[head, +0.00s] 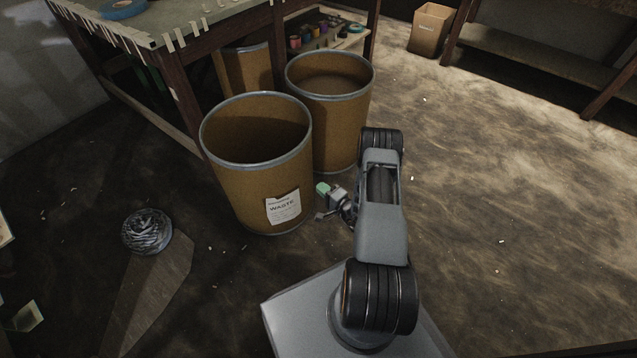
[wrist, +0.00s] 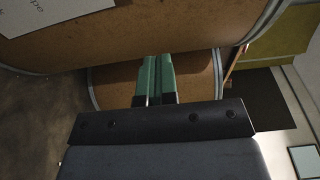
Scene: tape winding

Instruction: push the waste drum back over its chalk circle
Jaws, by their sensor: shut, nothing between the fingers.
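The waste drum (head: 240,185) is a brown fibre drum with a grey metal rim and a white WASTE label. It stands upright and open-topped at centre left in the head view. My gripper (head: 323,188) is low, just right of the drum's lower side; its green fingers are shut and empty. In the wrist view the shut fingers (wrist: 155,78) point at the gap between a near drum with a partly cut-off label (wrist: 60,12) and another drum behind. I cannot tell whether they touch either drum. No chalk circle shows in either view.
A second brown drum (head: 335,130) stands close behind the waste drum, and a third (head: 246,75) is partly hidden under the workbench (head: 195,35). A cardboard box (head: 430,30) stands far back. The floor to the right is mostly clear.

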